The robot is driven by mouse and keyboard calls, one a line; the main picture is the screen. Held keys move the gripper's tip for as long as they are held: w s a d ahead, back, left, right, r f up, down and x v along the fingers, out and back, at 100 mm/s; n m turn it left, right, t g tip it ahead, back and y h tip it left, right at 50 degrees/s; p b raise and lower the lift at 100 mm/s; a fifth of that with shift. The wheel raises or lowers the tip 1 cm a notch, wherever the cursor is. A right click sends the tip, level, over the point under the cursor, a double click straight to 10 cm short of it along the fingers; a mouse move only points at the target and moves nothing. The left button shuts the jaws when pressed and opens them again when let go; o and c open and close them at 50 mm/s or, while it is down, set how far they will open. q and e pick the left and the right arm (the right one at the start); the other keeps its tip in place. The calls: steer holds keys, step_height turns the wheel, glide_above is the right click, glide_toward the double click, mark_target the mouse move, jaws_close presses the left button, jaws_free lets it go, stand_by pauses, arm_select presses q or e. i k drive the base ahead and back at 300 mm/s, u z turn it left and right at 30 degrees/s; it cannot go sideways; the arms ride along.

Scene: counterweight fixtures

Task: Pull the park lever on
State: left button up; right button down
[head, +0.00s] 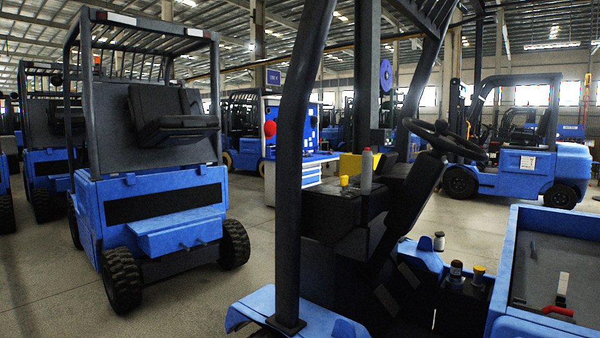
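A forklift stands close in front, with a black steering wheel (445,138) on a tilted column. No part is clearly marked as the park lever, and I cannot tell which one it is. A short yellow-topped piece (478,272) and a dark round-topped piece (456,270) stand low, right of the column. A red curved handle-like piece (557,311) and a pale upright piece (563,284) are in the blue-edged bay at the lower right. Neither of my grippers is in view.
A thick black post (292,170) of the near forklift crosses the middle of the view. Another blue forklift (150,205) is at left, and one (528,165) is behind at right. Grey floor (240,285) lies open between.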

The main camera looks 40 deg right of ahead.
mark_target(366, 161)
steer(key=z, duration=0.3)
steer(key=i, duration=0.9)
steer(key=z, duration=1)
steer(key=i, duration=0.25)
steer(key=z, duration=0.3)
